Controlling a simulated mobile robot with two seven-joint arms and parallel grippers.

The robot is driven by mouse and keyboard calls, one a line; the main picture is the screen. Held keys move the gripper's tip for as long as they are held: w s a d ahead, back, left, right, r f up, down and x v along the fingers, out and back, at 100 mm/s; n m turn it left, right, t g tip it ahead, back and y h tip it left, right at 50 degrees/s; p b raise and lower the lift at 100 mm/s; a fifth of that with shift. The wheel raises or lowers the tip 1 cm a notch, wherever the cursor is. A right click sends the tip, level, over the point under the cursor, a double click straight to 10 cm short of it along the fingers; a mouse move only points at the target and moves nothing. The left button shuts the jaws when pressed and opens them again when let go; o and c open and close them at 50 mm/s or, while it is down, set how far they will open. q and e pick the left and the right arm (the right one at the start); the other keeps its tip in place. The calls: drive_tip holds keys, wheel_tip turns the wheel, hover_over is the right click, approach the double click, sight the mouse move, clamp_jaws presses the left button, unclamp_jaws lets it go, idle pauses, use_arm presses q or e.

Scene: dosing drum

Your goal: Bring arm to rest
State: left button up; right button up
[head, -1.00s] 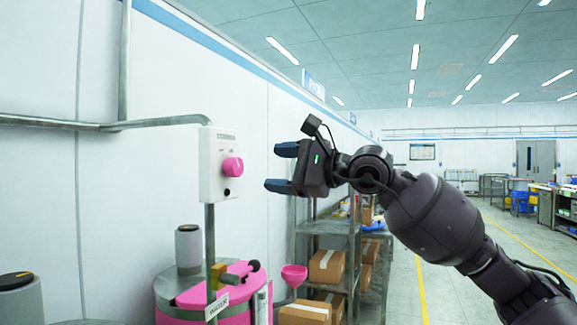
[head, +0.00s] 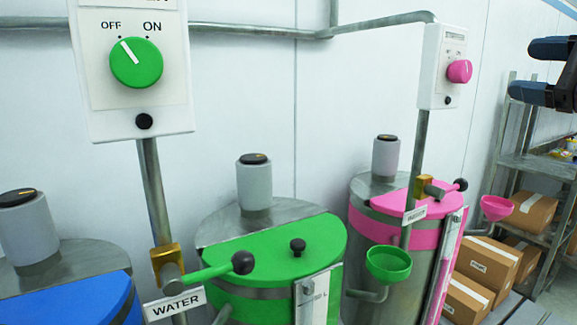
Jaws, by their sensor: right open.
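My right gripper (head: 541,74) is at the upper right edge of the head view, partly cut off by the frame. Its two dark blue fingers point left and stand apart, with nothing between them. It is to the right of the pink-knob control box (head: 443,66) and apart from it, in front of the shelf. The rest of the right arm is outside the frame. My left gripper is not in view.
A green-knob box (head: 133,70) with OFF and ON marks stands at left. Below are a green-lidded drum (head: 270,250), a pink-lidded drum (head: 395,204) and a blue-lidded drum (head: 70,305). A shelf with cartons (head: 490,262) stands at right.

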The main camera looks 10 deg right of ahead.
drive_tip(key=w+d+f+n+t+h, duration=0.15)
drive_tip(key=f+n+h, duration=0.25)
drive_tip(key=f+n, duration=1.4)
drive_tip(key=w+d+f+n+t+h, duration=0.1)
drive_tip(key=d+f+n+h, duration=0.15)
drive_tip(key=f+n, duration=1.5)
drive_tip(key=s+a+f+m+g+h, duration=0.1)
drive_tip(key=s+a+f+m, duration=0.15)
drive_tip(key=f, duration=0.45)
drive_tip(key=s+a+f+m+g, duration=0.2)
drive_tip(key=f+m, duration=0.1)
drive_tip(key=f, duration=0.3)
drive_tip(key=s+a+f+m+g+h, duration=0.1)
drive_tip(key=s+a+f+m, duration=0.15)
drive_tip(key=f, duration=0.45)
drive_tip(key=s+a+f+m+g+y, duration=0.1)
drive_tip(key=s+a+f+m+g, duration=0.3)
drive_tip(key=s+a+f, duration=0.7)
drive_tip(key=shift+s+a+f+m, duration=0.3)
drive_tip(key=shift+s+f+m, duration=0.8)
drive_tip(key=shift+s, duration=1.25)
drive_tip(key=shift+f, duration=0.15)
